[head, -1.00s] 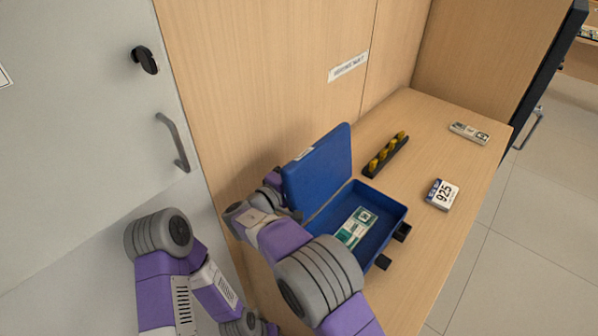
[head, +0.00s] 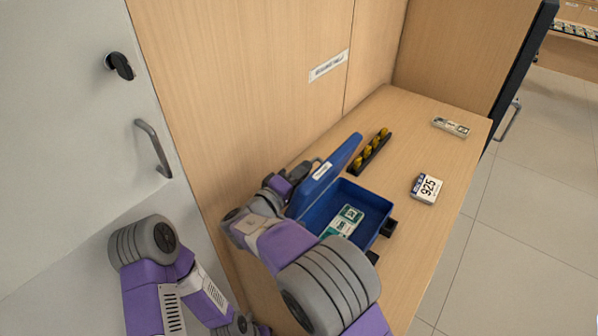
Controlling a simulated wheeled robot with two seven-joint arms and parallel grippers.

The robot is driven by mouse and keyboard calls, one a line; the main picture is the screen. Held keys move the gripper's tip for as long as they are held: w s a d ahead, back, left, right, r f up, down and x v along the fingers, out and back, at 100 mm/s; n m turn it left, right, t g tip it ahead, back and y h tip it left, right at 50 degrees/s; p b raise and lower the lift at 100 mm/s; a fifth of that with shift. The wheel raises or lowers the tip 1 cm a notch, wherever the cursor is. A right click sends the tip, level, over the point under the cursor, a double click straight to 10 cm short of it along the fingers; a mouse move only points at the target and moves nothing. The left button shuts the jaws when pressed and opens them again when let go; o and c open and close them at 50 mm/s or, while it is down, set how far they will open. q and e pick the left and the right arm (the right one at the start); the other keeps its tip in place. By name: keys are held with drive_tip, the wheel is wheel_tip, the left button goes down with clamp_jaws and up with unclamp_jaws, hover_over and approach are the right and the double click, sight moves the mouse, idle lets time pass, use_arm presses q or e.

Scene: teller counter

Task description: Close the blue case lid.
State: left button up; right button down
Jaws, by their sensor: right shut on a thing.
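The blue case (head: 378,215) stands on the wooden counter with its lid (head: 325,172) raised at a slant over the back of the base, partly closed. A green and white banknote bundle (head: 346,219) lies inside the base. My right gripper (head: 302,173) is behind the lid, at its outer left side, and is shut on the lid. The lid and my own wrist hide much of its fingers. My left arm shows at the lower left, but its gripper is out of view.
A black holder with several yellow pieces (head: 371,150) stands behind the case. A pack marked 925 (head: 426,188) and another bundle (head: 451,127) lie on the counter (head: 405,125) to the right. Wooden panels rise close on the left.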

drive_tip(key=shift+r, duration=0.15)
drive_tip(key=c, duration=1.2)
unclamp_jaws()
drive_tip(key=shift+o, duration=0.2)
drive_tip(key=shift+a, duration=0.1)
drive_tip(key=p+v, duration=0.1)
drive_tip(key=v, duration=0.6)
drive_tip(key=shift+s+p, duration=0.2)
drive_tip(key=shift+p, duration=0.1)
drive_tip(key=shift+a, duration=0.1)
